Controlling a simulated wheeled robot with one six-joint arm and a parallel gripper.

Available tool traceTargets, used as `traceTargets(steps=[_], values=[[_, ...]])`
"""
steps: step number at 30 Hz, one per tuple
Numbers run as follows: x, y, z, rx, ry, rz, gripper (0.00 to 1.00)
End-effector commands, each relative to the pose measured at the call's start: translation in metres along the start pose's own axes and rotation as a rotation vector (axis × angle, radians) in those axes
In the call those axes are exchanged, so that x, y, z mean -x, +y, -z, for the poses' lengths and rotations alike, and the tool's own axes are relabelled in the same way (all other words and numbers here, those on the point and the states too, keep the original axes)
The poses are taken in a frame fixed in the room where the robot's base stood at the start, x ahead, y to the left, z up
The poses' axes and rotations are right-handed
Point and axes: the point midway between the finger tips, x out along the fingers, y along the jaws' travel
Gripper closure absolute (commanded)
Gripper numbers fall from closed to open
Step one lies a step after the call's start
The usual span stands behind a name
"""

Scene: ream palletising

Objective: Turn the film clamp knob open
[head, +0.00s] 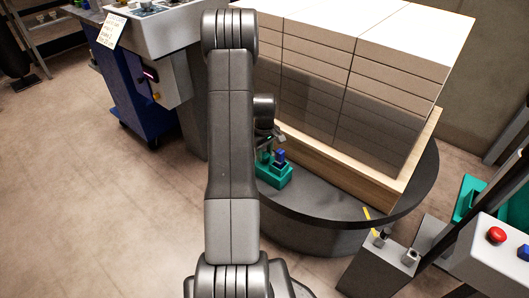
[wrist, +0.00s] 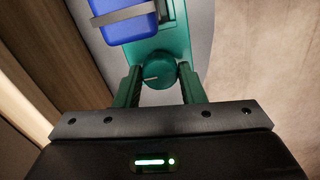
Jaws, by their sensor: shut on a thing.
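The film clamp knob (wrist: 158,71) is a round green knob with a pale line across its face, seen in the wrist view. My gripper (wrist: 159,76) has one green finger on each side of the knob and is shut on it. The knob sits on the teal clamp body (wrist: 148,48), which carries a blue block (wrist: 122,18) under a grey strap. In the head view, the teal clamp (head: 272,176) stands on the dark round turntable, and my gripper (head: 266,155) is over it, partly hidden behind my arm.
A tall stack of white reams (head: 345,70) on a wooden pallet (head: 398,182) stands close beside the clamp on the turntable (head: 325,205). A post with a red button (head: 496,235) is at the right. A blue cart (head: 122,90) stands at the left. Floor at the left is clear.

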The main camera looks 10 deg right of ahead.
Motion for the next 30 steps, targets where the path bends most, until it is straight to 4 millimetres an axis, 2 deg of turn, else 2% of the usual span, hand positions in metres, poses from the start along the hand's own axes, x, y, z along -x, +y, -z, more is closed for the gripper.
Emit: traceTargets(steps=[6,7,8,16,20,23,30], values=[[0.001,0.001,0.001,0.002,0.001,-0.002,0.87],[0.001,0.001,0.001,0.002,0.001,-0.002,0.60],[0.001,0.001,0.001,0.002,0.001,-0.002,0.55],[0.001,0.000,0.000,0.001,0.000,-0.001,0.55],[0.010,0.000,0.000,0.000,0.001,-0.002,0.55],[0.025,0.001,0.001,0.000,0.003,-0.003,0.55],[0.082,0.001,0.001,0.001,0.003,-0.004,0.55]])
